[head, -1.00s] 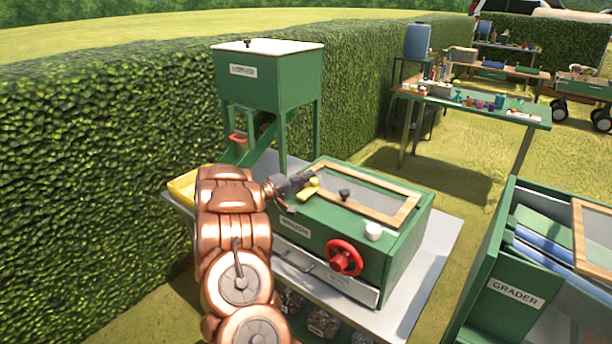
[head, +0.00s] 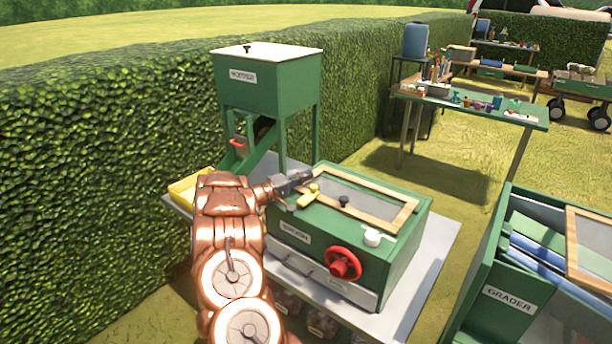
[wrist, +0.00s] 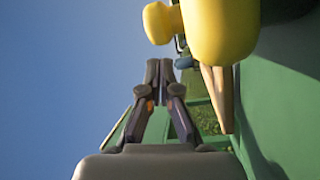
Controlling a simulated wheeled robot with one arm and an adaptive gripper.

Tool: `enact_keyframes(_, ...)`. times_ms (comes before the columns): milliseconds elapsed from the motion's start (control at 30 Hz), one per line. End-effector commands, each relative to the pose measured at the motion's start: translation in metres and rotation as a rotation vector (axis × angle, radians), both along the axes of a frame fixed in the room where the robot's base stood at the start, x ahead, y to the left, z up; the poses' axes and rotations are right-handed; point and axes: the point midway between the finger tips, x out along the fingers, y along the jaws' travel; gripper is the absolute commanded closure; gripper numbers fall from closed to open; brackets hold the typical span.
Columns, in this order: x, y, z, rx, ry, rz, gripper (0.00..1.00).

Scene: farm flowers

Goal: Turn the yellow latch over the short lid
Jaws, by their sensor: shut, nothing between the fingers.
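The yellow latch (head: 309,196) sits at the left end of the wood-framed lid on top of the green box (head: 385,266). It also shows large and close in the wrist view (wrist: 222,28), to the upper right of my fingers. My gripper (head: 307,176) is shut and empty, just behind the latch over the box's left end. In the wrist view my gripper's fingertips (wrist: 158,65) point up, close together. I cannot tell whether they touch the latch. The mesh lid (head: 350,198) lies closed with a black knob (head: 343,201) on it.
The green hopper (head: 266,85) stands behind on legs, with a yellow tray (head: 187,188) at left. The grader (head: 500,290) stands at right. A hedge (head: 90,160) runs behind.

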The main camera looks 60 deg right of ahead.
Motion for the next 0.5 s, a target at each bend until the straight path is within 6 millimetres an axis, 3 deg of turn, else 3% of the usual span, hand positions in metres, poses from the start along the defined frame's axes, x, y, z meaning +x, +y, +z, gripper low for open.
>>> enact_keyframes(167,0.005,-0.009,0.005,0.0,0.002,0.001,1.0)
enact_keyframes(500,0.04,0.041,-0.005,0.0,-0.002,0.002,1.0)
